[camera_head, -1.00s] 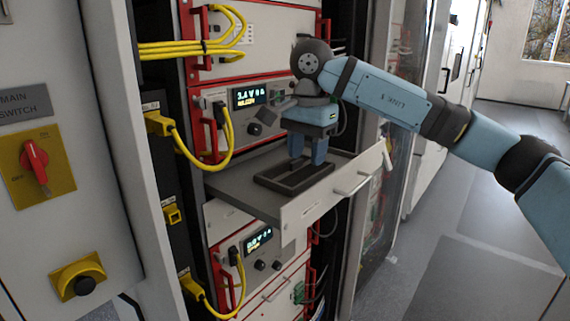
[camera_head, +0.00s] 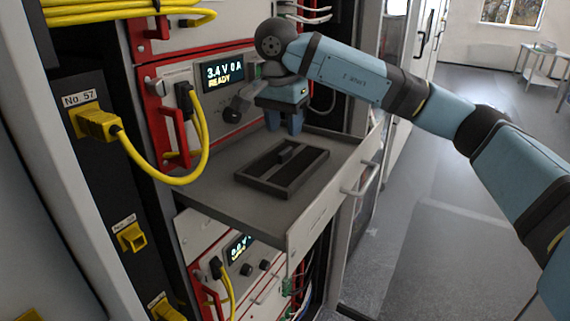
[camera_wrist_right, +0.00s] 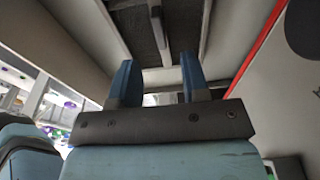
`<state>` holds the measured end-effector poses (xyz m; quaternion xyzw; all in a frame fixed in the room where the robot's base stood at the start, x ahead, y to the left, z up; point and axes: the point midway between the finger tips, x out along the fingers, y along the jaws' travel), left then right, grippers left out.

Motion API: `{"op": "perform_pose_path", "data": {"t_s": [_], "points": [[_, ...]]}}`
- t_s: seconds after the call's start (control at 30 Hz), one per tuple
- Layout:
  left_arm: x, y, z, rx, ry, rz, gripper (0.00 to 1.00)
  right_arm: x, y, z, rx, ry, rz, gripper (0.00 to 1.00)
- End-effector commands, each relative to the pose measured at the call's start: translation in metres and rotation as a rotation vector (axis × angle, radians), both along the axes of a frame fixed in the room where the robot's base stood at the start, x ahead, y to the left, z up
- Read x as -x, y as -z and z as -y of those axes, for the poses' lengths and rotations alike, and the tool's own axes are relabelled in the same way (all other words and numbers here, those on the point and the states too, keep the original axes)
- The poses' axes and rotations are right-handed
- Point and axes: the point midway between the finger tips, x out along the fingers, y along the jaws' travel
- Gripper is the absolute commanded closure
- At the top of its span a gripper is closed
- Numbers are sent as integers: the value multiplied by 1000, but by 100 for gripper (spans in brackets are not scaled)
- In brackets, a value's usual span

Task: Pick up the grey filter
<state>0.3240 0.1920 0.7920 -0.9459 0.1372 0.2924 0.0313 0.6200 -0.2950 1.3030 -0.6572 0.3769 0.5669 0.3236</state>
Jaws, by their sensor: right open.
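The grey filter appears to be the dark grey rectangular frame (camera_head: 309,170) lying flat in the pulled-out drawer (camera_head: 222,203). A bar crosses its middle, with a small raised block on it. My right gripper (camera_head: 284,124) is open and empty, its two blue fingers pointing down near the back of the drawer, behind the frame and apart from it. The right wrist view shows the open fingers (camera_wrist_right: 158,75) with nothing between them. A dark panel with a narrow bar (camera_wrist_right: 157,28), possibly the filter, lies beyond them. My left gripper is not in view.
A unit with a lit display (camera_head: 223,75) and a red handle (camera_head: 170,140) stands just above and behind the drawer. A yellow cable (camera_head: 160,178) loops at its left. The drawer front has a handle (camera_head: 362,176). Open floor lies at the right.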

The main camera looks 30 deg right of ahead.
Motion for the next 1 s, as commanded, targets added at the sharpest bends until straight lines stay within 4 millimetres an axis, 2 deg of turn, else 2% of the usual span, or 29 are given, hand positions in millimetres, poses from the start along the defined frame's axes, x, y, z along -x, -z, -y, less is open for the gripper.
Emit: {"op": "perform_pose_path", "data": {"t_s": [0.27,0.6,0.8,0.83,1.0], "points": [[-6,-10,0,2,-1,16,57,-1,17,2,0,-1,1,57],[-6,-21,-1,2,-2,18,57,-2,61,5,1,0,0,57],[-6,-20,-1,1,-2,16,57,-2,64,5,0,-1,1,57],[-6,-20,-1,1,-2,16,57,-2,64,5,0,-1,1,60],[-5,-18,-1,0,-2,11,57,-2,64,5,0,-1,1,99]]}}
